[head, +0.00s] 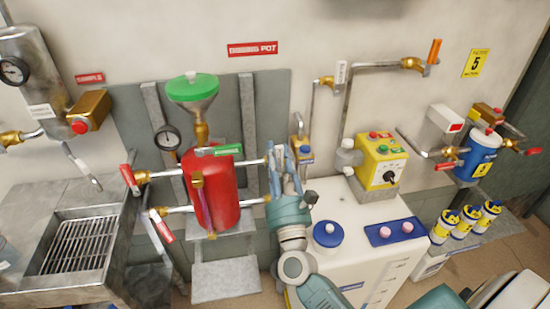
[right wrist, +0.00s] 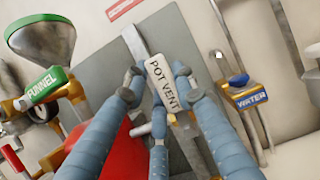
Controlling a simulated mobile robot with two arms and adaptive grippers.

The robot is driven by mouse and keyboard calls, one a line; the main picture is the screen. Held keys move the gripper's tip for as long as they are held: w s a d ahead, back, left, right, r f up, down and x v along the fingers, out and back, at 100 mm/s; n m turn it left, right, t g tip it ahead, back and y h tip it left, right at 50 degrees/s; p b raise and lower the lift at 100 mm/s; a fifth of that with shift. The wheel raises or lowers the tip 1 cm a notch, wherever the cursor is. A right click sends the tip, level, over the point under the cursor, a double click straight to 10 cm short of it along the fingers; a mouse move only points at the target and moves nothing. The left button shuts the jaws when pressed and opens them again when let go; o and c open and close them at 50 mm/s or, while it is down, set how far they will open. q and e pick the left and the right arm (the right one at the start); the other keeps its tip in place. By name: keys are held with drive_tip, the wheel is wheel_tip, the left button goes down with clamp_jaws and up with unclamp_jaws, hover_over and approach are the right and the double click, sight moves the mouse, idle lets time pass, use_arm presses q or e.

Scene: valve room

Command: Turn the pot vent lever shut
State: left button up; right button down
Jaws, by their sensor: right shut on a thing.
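The red pot (head: 211,190) stands against a grey panel, with a green funnel (head: 192,87) above it. The pot vent lever has a white label sleeve reading "POT VENT" (right wrist: 163,84). In the right wrist view it tilts slightly from upright, between my blue fingers. My right gripper (head: 280,160) is at the end of the pot's upper right pipe and hides most of the lever in the head view. In the right wrist view my right gripper (right wrist: 157,82) is shut on the lever, with fingertips on both sides of the label. My left gripper is not in view.
Right of the gripper is the blue-tagged WATER valve (right wrist: 245,94). A white tank (head: 350,240) with a blue cap (head: 328,232) stands below right, with a yellow control box (head: 381,162) behind it. A sink with a grate (head: 80,245) is at left.

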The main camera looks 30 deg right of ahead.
drive_tip(key=shift+f, duration=0.1)
drive_tip(key=c, duration=1.4)
unclamp_jaws()
drive_tip(key=shift+o, duration=0.2)
drive_tip(key=v, duration=1.2)
drive_tip(key=shift+a, duration=0.15)
